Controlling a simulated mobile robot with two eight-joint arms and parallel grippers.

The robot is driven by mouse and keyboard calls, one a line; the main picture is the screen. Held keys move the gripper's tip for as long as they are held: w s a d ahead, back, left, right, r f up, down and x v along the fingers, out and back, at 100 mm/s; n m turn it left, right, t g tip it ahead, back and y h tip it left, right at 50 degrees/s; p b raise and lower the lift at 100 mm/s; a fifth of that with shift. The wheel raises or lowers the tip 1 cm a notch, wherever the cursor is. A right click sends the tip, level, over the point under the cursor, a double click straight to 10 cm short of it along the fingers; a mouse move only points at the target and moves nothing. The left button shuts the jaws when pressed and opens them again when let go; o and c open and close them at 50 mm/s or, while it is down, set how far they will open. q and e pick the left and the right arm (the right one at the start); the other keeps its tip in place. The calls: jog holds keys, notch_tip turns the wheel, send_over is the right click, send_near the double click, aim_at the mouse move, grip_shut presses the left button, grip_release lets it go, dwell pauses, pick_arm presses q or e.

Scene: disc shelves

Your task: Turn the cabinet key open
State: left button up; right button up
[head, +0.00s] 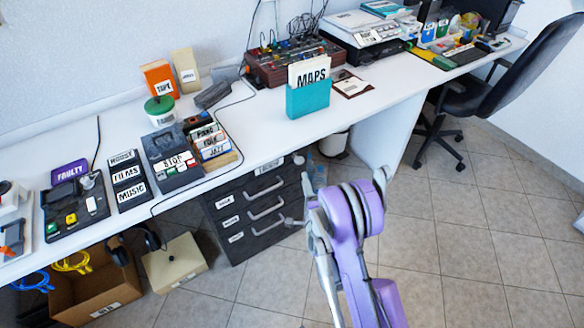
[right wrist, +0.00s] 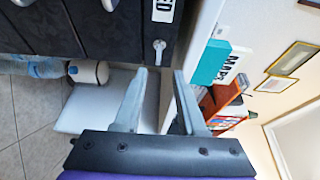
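The dark drawer cabinet (head: 228,212) stands under the white desk, with several pale handles and white labels. A small silver key (head: 298,159) sits at the top right of its front. The key also shows in the right wrist view (right wrist: 159,49), beside a white label (right wrist: 163,10) ending in "ED". My right gripper (head: 298,201) is just in front of the cabinet's right side, apart from the key. In the right wrist view my right gripper (right wrist: 162,72) is open and empty, with the key beyond its fingertips. My left gripper is not in view.
The white desk (head: 259,111) edge overhangs the cabinet. A teal MAPS box (head: 308,98) stands on it. A white bin (head: 334,144) and clear bottles (right wrist: 38,67) stand right of the cabinet. A cream box (head: 174,262) is on the floor left.

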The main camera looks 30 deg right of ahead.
aim_at(300, 161)
jog(key=p+x, duration=0.2)
jog(key=x, duration=0.8)
jog(key=shift+w+d+f+p, duration=0.2)
jog(key=shift+w+d+p, duration=0.05)
jog(key=shift+w+p, duration=0.1)
grip_shut()
